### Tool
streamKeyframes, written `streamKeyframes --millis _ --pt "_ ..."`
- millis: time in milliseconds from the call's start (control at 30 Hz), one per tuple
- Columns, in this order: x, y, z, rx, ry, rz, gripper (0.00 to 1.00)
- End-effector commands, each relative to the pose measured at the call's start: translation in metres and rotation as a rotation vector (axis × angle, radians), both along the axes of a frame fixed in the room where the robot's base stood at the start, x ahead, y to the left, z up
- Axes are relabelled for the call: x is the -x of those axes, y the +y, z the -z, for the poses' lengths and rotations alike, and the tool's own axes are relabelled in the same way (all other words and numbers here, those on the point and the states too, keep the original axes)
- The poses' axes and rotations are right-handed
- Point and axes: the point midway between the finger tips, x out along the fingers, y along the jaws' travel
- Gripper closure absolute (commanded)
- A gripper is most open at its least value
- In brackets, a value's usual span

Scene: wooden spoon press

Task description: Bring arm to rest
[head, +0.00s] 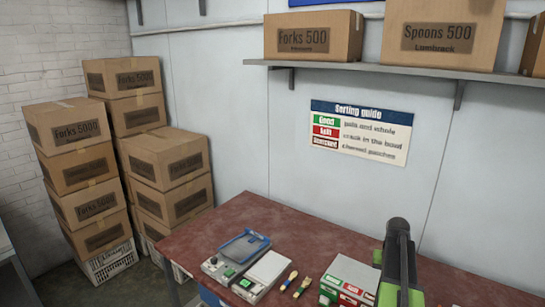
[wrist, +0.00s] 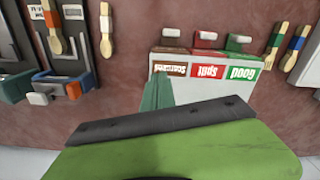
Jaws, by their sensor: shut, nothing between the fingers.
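My gripper (wrist: 157,92) shows in the wrist view as teal-grey fingers, closed together, beyond a black bar and a green body part. Nothing shows between the fingers. It is above the red-brown bench, in front of the labelled sorting box (wrist: 205,62), which appears upside down there. I cannot tell the height of the fingertips above the bench. In the head view my black and green arm (head: 400,262) stands at the lower right, over the bench and beside the sorting box (head: 352,270). The fingertips cannot be made out in that view.
The bench (head: 250,212) bears grey devices (head: 265,272) with a blue frame (head: 243,246) and wooden spoons (head: 302,287). More wooden spoons (wrist: 106,32) lie around the sorting box. Stacked cartons (head: 165,160) stand left; a shelf (head: 370,68) with cartons hangs above.

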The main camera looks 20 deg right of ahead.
Motion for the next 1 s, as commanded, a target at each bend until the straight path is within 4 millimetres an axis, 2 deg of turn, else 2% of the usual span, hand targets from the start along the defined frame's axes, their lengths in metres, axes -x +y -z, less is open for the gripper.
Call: streamKeyframes --millis 33,67,100,167,200,233,333,400,500,600,733,1000 --pt "-0.023 0.045 0.000 0.000 0.000 -0.074 1.00" --pt "-0.035 0.068 0.000 0.000 0.000 -0.114 1.00" --pt "-0.049 0.101 0.000 0.000 0.000 -0.167 1.00" --pt "-0.065 0.151 0.001 -0.001 0.001 -0.245 1.00" --pt "-0.073 0.186 0.001 -0.001 0.001 -0.299 1.00" --pt "-0.077 0.212 0.001 -0.001 0.001 -0.338 1.00" --pt "-0.081 0.300 0.001 -0.001 0.000 -0.470 1.00" --pt "-0.074 0.356 0.001 0.000 0.001 -0.556 1.00" --pt "-0.055 0.419 0.001 0.000 0.001 -0.652 1.00" --pt "-0.029 0.450 0.001 0.000 0.000 -0.694 1.00" --pt "-0.017 0.445 0.001 0.000 0.000 -0.672 1.00" --pt "-0.020 0.444 0.001 -0.001 0.000 -0.661 1.00"
